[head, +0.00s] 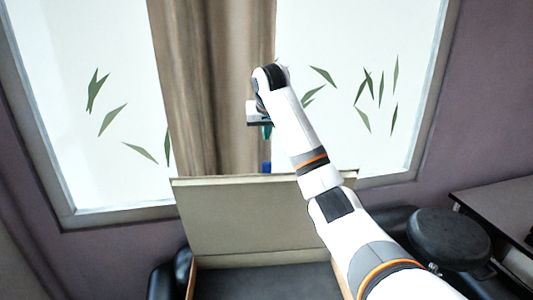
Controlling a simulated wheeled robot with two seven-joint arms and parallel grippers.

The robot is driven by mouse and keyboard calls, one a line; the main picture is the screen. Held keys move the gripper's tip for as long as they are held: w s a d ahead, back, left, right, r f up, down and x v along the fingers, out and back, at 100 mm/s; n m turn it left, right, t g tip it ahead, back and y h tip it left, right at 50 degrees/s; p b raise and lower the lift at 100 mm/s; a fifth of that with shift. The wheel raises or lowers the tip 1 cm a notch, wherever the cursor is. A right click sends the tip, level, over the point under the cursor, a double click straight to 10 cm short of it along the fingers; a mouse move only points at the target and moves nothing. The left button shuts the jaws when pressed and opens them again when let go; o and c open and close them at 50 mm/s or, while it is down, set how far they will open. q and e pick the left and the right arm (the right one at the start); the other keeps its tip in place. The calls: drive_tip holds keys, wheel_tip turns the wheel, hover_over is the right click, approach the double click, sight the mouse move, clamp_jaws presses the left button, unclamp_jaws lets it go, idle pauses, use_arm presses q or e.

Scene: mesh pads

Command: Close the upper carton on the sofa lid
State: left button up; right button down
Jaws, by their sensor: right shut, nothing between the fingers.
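The carton's lid (245,228) is a tan panel standing up at the far side of the open carton, nearly upright. The carton (191,285) is at the bottom of the view, with a dark interior below the lid. My right arm reaches up from the lower right and passes in front of the lid's right part. My right gripper (266,166) points down just behind the lid's top edge. It is shut and empty; whether it touches the lid cannot be told. My left gripper is not in view.
Black sofa parts (182,270) show beside the carton. A round black stool seat (449,238) and a grey table (500,210) stand at the right. Behind are a brown curtain (210,90) and windows with leaf patterns.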

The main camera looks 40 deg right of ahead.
drive_tip(key=shift+w+d+f+p, duration=0.1)
drive_tip(key=shift+f+p, duration=1.25)
drive_tip(key=shift+f, duration=0.55)
drive_tip(key=shift+w+d+f+p, duration=0.1)
drive_tip(key=shift+f+p, duration=1.2)
drive_tip(key=shift+f, duration=0.55)
drive_tip(key=shift+s+a+f, duration=0.1)
drive_tip(key=shift+a+f, duration=0.05)
